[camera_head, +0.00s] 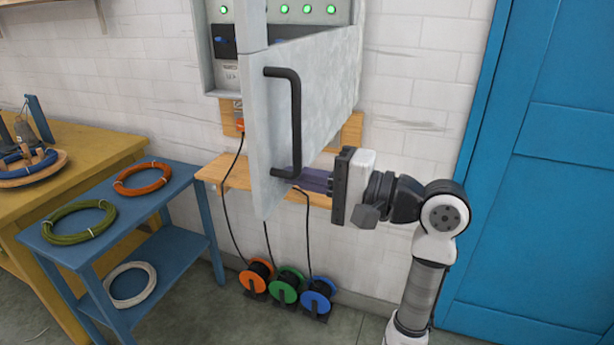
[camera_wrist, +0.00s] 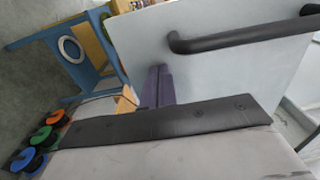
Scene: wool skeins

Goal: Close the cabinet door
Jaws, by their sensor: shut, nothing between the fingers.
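The grey cabinet door (camera_head: 330,95) stands open, swung out from the wall cabinet (camera_head: 208,55), with its free edge toward me. Its outer face carries a black bar handle (camera_head: 296,120). My gripper (camera_head: 300,178) is right of the door, its fingers shut and pointing left at the outer face, close to the handle's lower end. In the wrist view, the shut fingers (camera_wrist: 158,85) are in front of the door face (camera_wrist: 215,65), with the handle (camera_wrist: 245,38) to their right. I cannot tell whether the fingertips touch the door.
Orange, green and blue cable reels (camera_head: 285,290) stand on the floor below. A blue side table (camera_head: 185,180) with coils is at left. A blue door (camera_head: 550,180) is at right.

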